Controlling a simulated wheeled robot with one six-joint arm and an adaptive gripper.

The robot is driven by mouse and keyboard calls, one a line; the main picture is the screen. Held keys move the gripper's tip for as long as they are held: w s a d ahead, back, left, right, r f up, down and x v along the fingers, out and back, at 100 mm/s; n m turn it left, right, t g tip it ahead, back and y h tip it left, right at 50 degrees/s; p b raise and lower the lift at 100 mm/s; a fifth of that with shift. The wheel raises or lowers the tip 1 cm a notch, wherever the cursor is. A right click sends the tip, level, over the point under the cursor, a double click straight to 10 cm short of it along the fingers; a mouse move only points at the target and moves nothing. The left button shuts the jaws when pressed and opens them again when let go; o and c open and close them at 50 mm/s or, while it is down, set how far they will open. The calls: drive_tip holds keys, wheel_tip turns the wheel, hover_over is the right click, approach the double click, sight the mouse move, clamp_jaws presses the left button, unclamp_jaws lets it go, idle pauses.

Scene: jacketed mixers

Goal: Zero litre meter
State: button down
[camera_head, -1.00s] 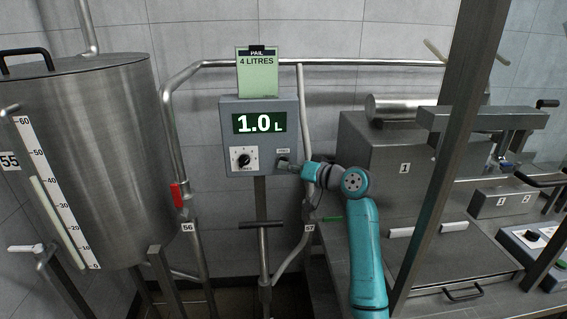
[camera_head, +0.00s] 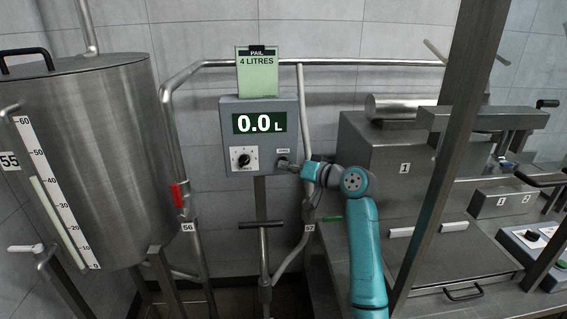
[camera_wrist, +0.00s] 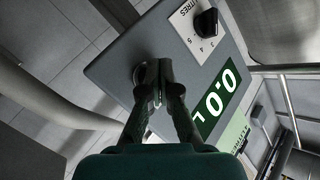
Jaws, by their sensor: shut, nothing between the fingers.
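The litre meter (camera_head: 230,104) is a grey box on a post, and its green display (camera_head: 259,123) reads 0.0 L. Its zero button (camera_head: 283,160) is at the lower right of the face, mostly hidden by my fingertips in the head view. My gripper (camera_head: 287,165) is shut and empty, with its tips at the button. In the wrist view the shut fingers of my gripper (camera_wrist: 158,88) point at the round button collar (camera_wrist: 139,73). The tips look to be on or very close to the button; whether they press it I cannot tell. The display in the wrist view (camera_wrist: 215,104) also reads 0.0.
A black selector knob (camera_head: 244,160) is left of the button. A green card (camera_head: 257,75) reading "PAIL 4 LITRES" stands above the meter. A steel tank (camera_head: 105,150) is at left, a red-handled valve (camera_head: 178,196) on the pipe nearby. A steel post (camera_head: 447,150) rises right of my arm.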

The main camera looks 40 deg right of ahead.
drive_tip(key=shift+s+a, duration=0.35)
drive_tip(key=shift+s, duration=0.2)
drive_tip(key=shift+s+a, duration=0.75)
drive_tip(key=shift+s, duration=0.3)
drive_tip(key=shift+s+a, duration=0.7)
drive_tip(key=shift+s, duration=0.35)
